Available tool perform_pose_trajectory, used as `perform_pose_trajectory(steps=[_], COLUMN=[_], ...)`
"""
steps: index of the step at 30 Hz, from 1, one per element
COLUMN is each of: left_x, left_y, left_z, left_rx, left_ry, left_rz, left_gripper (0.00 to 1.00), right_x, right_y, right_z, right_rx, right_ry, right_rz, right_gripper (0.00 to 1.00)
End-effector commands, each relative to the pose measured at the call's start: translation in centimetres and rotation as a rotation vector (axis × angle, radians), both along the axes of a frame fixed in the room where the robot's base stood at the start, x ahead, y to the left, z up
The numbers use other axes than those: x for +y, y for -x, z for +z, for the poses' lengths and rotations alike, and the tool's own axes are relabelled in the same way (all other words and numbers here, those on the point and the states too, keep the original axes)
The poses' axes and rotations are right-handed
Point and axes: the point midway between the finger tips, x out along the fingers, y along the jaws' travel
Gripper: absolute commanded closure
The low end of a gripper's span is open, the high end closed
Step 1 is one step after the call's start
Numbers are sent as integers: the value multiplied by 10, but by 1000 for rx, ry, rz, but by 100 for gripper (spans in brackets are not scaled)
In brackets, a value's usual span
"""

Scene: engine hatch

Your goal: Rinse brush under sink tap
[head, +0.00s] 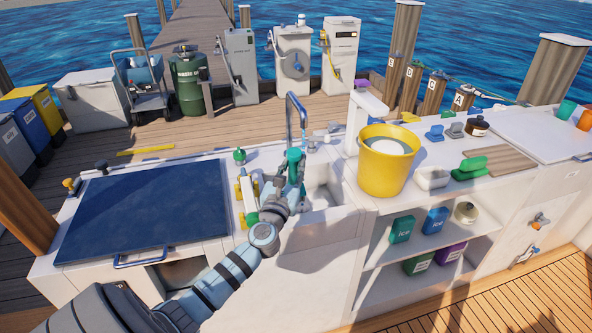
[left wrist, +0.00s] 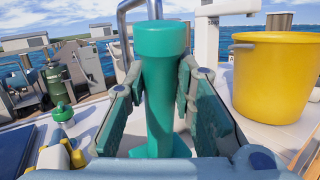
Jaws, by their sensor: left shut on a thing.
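My left gripper (head: 293,183) is at the sink (head: 324,196), just in front of the silver arched tap (head: 297,98). It is shut on the teal brush (head: 294,155), whose thick round end sticks up above the fingers. In the left wrist view the brush (left wrist: 160,75) stands upright between the two finger pads (left wrist: 157,110), with the tap's pipe (left wrist: 124,28) close behind it. The bristles do not show, and I cannot tell whether water is running. My right gripper is not in view.
A yellow bucket (head: 387,163) stands on the counter right of the sink. A green-topped bottle and yellow items (head: 246,190) are close left of the gripper. A dark blue hatch lid (head: 145,210) covers the left counter. Shelves with ice packs (head: 402,229) are below right.

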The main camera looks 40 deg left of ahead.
Motion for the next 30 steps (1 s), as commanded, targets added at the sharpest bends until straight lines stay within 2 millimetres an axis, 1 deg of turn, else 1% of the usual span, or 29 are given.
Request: perform_pose_trajectory(steps=[15, 17, 21, 27, 30], left_x=[0, -2, -10, -23, -27], left_y=[0, 3, 15, 34, 40], left_z=[2, 5, 22, 39, 43], left_rx=[-1, 0, 0, 0, 0], left_ry=[0, 0, -2, 1, 0], left_rz=[0, 0, -2, -2, -1], left_gripper=[100, 100, 100, 100, 100], right_x=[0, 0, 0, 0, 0], right_y=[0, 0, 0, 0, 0], right_z=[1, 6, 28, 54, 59], right_rx=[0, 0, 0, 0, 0], right_ry=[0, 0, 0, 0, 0], right_rz=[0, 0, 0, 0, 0], right_gripper=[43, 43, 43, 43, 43])
